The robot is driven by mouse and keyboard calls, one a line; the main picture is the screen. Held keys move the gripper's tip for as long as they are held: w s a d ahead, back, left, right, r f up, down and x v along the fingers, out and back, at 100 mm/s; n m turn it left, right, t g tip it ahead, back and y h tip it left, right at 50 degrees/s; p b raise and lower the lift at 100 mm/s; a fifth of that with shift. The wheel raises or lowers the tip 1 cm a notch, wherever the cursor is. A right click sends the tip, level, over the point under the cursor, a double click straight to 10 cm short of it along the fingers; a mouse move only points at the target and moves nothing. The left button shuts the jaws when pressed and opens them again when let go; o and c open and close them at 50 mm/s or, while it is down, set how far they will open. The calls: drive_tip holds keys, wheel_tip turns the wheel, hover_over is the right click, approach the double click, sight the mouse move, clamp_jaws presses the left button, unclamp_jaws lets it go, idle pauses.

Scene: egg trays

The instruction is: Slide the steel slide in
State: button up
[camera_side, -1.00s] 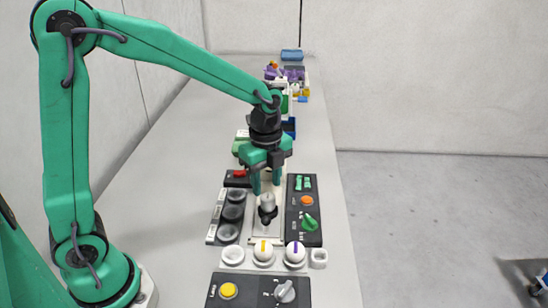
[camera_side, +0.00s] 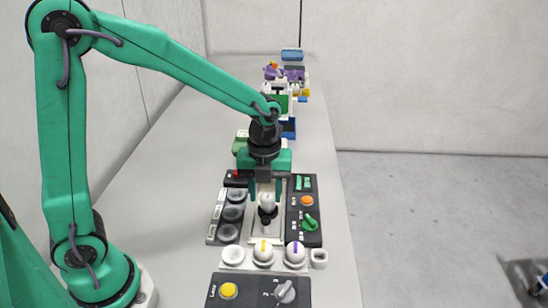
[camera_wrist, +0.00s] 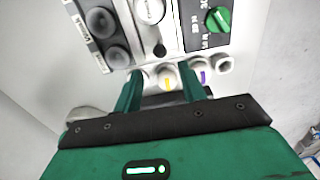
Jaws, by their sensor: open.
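A pale metallic knob (camera_side: 267,203) with a dark part below it stands on a light, narrow plate (camera_side: 267,237) between two dark panels. I take this for the steel slide, but its exact shape is too small to tell. In the wrist view a whitish round top (camera_wrist: 150,10) shows at the upper edge, with a black dot below it on the plate. In the wrist view the gap between the fingers (camera_wrist: 160,75) is empty. Whether they touch the knob cannot be told.
A dark panel with a green knob (camera_side: 310,223) lies to the right, and one with grey round dials (camera_side: 229,232) to the left. White cups and knobs (camera_side: 264,252) stand in front. A panel with a yellow button (camera_side: 228,290) is nearest. Coloured items stand farther back.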

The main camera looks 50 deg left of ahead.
sight(266, 218)
drive_tip(key=shift+f, duration=4.45)
drive_tip(key=shift+f, duration=0.4)
drive_tip(key=shift+c, duration=0.4)
drive_tip(key=c, duration=0.7)
drive_tip(key=shift+w+a, duration=3.15)
drive_tip(key=shift+w, duration=0.05)
drive_tip(key=o, duration=0.8)
drive_tip(key=shift+r, duration=0.15)
